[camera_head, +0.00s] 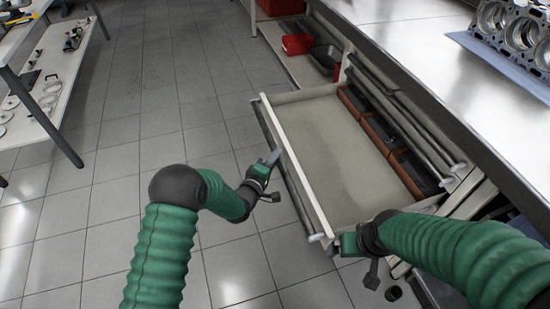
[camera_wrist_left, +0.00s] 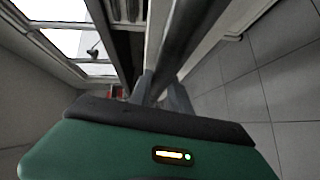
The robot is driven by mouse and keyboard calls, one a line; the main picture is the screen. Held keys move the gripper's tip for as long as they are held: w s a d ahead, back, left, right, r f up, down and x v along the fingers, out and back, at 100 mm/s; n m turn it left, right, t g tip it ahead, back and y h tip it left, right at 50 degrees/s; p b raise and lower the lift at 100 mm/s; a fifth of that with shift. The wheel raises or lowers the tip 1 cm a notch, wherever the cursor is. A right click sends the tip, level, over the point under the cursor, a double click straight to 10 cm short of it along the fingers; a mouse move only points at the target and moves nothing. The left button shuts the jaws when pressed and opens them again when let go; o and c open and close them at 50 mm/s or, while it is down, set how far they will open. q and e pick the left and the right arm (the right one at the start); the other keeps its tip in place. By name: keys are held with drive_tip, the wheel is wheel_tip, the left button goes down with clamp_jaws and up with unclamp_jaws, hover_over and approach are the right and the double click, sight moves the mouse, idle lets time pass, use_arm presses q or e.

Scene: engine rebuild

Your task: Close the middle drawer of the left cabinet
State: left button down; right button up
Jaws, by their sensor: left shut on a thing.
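A wide drawer (camera_head: 322,137) of the cabinet under the workbench stands pulled far out. Its pale floor is bare in front, and several brown bins with dark contents (camera_head: 366,118) sit along its rear. A long bar handle (camera_wrist_left: 183,42) runs along the drawer front. My left gripper (camera_head: 273,157) is at the outer side of the drawer front, and in the left wrist view its fingers (camera_wrist_left: 163,92) are closed around the bar. My right gripper (camera_head: 334,243) is by the near corner of the drawer front, beside the handle's end (camera_head: 317,238); its fingers are mostly hidden.
The workbench top (camera_head: 425,50) carries an engine block (camera_head: 515,32) on a blue mat. Red bins (camera_head: 297,43) and a grey tray (camera_head: 326,56) sit on a low shelf beyond the drawer. A shelf rack (camera_head: 50,85) with metal parts stands at left. The tiled floor between is clear.

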use_arm(q)
drive_tip(key=shift+s+f, duration=0.15)
drive_tip(key=shift+f, duration=0.15)
idle(0.5)
drive_tip(key=shift+d, duration=0.1)
